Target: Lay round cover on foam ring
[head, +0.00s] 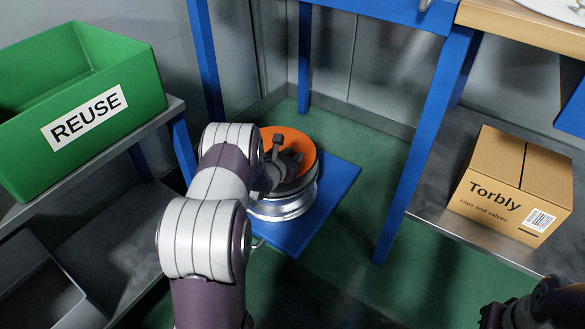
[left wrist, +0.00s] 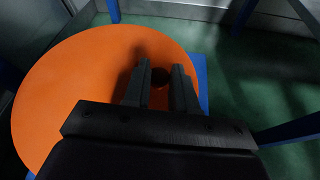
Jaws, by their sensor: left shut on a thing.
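The round cover is a flat orange disc (head: 304,145) above a silver wheel-shaped piece (head: 284,208). My left gripper (head: 290,163) is over it, shut on the cover by a small dark knob near its middle. In the left wrist view, the fingers (left wrist: 160,85) stand on either side of the knob, and the orange cover (left wrist: 70,95) spreads out around them. Whether the cover touches what is below cannot be told. My right gripper (head: 492,316) shows dark at the lower right corner, partly cut off.
The silver piece stands on a blue board (head: 335,185) on the green floor. Blue table legs (head: 425,140) rise around it. A green REUSE bin (head: 120,75) is on the left shelf, and a Torbly carton (head: 515,185) on the right shelf.

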